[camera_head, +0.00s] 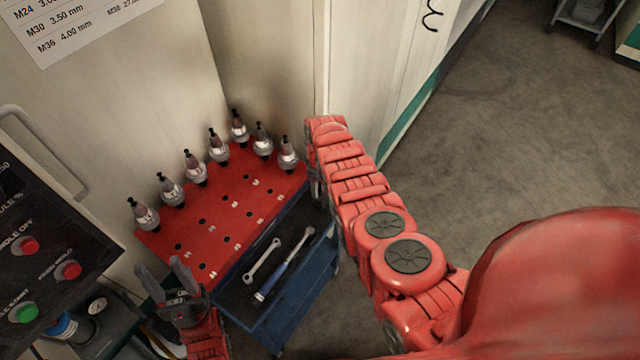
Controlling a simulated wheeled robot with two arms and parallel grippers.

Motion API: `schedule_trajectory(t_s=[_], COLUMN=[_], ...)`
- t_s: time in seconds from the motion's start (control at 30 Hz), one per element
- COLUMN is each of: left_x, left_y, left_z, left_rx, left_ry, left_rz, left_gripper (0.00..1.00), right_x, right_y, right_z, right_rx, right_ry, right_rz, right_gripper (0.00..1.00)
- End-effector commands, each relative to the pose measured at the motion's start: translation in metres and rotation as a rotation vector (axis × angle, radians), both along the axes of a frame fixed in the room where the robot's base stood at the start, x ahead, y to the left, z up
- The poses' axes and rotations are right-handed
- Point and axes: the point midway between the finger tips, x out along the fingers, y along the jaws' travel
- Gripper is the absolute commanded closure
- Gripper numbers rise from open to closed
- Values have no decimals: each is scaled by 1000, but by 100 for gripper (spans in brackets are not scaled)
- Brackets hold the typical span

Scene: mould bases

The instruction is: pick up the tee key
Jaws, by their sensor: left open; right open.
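I cannot make out a tee key anywhere in this view. My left gripper (168,278) is at the lower left, in front of the near left edge of the red cart top (218,222). Its two grey fingers are apart, with nothing seen between them. My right arm reaches up and left to the cart's right side. Only a grey part of my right gripper (315,180) shows there, beside the cart's right edge; the rest is hidden by the arm. I see nothing held in it.
Several tool holders (195,170) stand along the back of the cart top. A spanner (262,260) and a blue-handled tool (283,272) lie on the dark tray below. A control panel (40,235) is at the left.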

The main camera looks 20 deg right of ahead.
Motion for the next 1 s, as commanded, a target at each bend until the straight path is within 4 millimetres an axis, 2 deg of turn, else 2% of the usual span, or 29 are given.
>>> schedule_trajectory(t_s=[0.23, 0.5, 0.57, 1.0], left_x=[0, 0, 0, 0], left_y=[0, 0, 0, 0], left_z=[0, 0, 0, 0], left_rx=[0, 0, 0, 0], left_ry=[0, 0, 0, 0], left_rz=[0, 0, 0, 0], left_gripper=[50, 50, 50, 50], right_x=[0, 0, 0, 0], right_y=[0, 0, 0, 0], right_z=[0, 0, 0, 0], right_rx=[0, 1, 1, 0], right_ry=[-1, -1, -1, -1], right_rz=[0, 0, 0, 0], right_gripper=[43, 92, 100, 100])
